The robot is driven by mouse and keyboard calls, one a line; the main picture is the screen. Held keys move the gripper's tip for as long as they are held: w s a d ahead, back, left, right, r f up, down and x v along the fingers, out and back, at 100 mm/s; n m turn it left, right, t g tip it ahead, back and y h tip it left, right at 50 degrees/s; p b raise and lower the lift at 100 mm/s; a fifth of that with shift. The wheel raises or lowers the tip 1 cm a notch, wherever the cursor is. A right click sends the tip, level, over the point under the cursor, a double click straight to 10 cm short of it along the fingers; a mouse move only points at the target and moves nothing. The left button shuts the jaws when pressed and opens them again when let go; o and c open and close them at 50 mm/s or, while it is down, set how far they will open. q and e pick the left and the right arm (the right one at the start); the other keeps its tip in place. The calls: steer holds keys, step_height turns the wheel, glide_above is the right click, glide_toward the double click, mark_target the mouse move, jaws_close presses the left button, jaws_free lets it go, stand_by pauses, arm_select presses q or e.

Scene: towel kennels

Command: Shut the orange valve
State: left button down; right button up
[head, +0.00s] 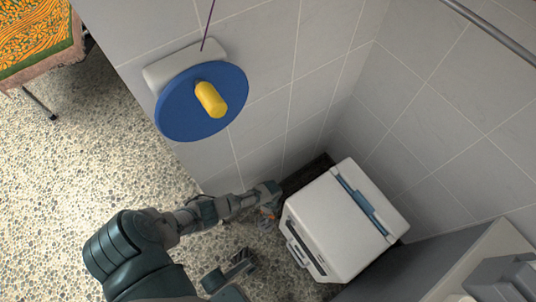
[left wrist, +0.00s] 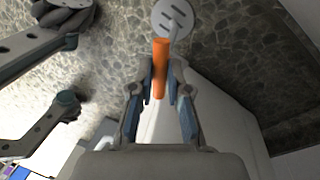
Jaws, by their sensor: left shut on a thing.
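The orange valve handle (left wrist: 160,68) is a short upright bar in the left wrist view, with a grey slotted disc (left wrist: 172,17) beyond its far end. My left gripper (left wrist: 160,88) has its two fingers on either side of the bar's near end and is shut on it. In the head view my left gripper (head: 268,205) reaches low beside the white box, and only a small bit of orange shows there. The gripper and box hide most of the valve in that view. I cannot make out my right gripper.
A white lidded box (head: 335,225) with a blue strip stands just right of my left gripper. A blue disc (head: 180,105) with a yellow handle (head: 211,99) is on the tiled wall. Pebbled floor (head: 70,170) is open at left. A patterned cloth (head: 35,35) lies at upper left.

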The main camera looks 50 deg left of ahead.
arm_select(q)
steer(key=m, duration=0.4)
steer(key=shift+a+y, duration=0.15)
steer(key=shift+y, duration=0.25)
steer(key=shift+w+m, duration=0.15)
steer(key=shift+m, duration=0.75)
steer(key=shift+y, duration=0.3)
steer(key=c, duration=1.3)
jaws_free()
steer(key=shift+o, duration=0.8)
steer(key=shift+r, duration=0.25)
step_height(320, 180, up, 7)
steer(key=w, duration=0.1)
steer(key=shift+w+f, duration=0.15)
steer(key=shift+w, duration=0.1)
